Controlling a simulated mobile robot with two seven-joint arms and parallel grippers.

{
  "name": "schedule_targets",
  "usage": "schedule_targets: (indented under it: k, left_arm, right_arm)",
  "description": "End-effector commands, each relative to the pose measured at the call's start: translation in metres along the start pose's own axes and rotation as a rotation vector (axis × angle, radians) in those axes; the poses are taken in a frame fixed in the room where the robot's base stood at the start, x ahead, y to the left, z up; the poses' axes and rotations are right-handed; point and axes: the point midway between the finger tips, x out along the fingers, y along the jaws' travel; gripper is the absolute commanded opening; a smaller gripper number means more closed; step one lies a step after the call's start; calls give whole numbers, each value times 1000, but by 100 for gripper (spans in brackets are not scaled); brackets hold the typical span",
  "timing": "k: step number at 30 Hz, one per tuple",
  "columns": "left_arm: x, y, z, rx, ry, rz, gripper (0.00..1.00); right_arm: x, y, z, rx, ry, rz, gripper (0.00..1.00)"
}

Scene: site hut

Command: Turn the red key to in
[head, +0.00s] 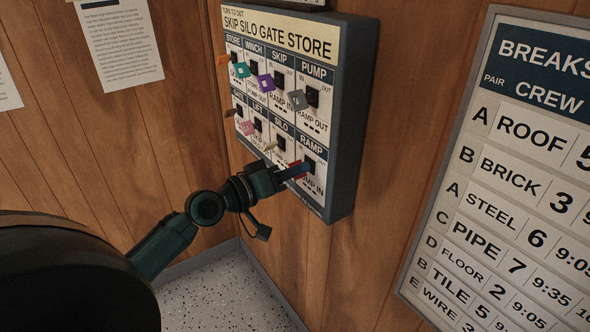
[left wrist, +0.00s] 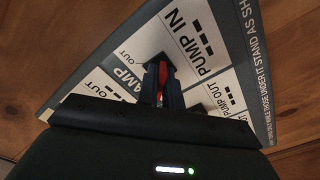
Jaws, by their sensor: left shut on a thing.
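The red key (head: 290,174) is in the RAMP lock at the lower right of the key panel (head: 350,110). My left gripper (head: 298,171) is shut on it, its fingers close to the panel face. In the left wrist view the red key (left wrist: 163,78) shows as a narrow strip between the two fingers (left wrist: 164,85). The word OUT is readable to the left of the lock there, and a card below the lock reads PUMP IN. The IN mark of this lock is hidden, and I cannot tell the key's exact angle. My right gripper is not in view.
Other locks on the panel hold keys with coloured tags: orange, teal, purple (head: 266,83), grey (head: 297,99) and pink (head: 246,128). A breaks board (head: 500,170) hangs on the wall at the right. Paper sheets (head: 120,40) hang at the left.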

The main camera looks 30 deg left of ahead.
Motion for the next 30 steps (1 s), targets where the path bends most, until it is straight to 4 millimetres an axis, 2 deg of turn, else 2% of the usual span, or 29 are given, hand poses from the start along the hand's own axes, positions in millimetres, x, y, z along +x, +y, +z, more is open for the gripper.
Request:
schedule_targets:
  k: [8,9,17,25,30]
  left_arm:
    - [0,0,0,-5,1,1,0]
    - [0,0,0,-5,1,1,8]
    - [0,0,0,-3,1,1,29]
    - [-1,0,0,-2,1,0,29]
    - [-17,-3,2,-2,0,-2,29]
  right_arm:
    - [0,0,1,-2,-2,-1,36]
    - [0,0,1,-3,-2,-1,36]
    - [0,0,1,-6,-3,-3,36]
    - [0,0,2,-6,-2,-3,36]
    - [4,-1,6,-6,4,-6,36]
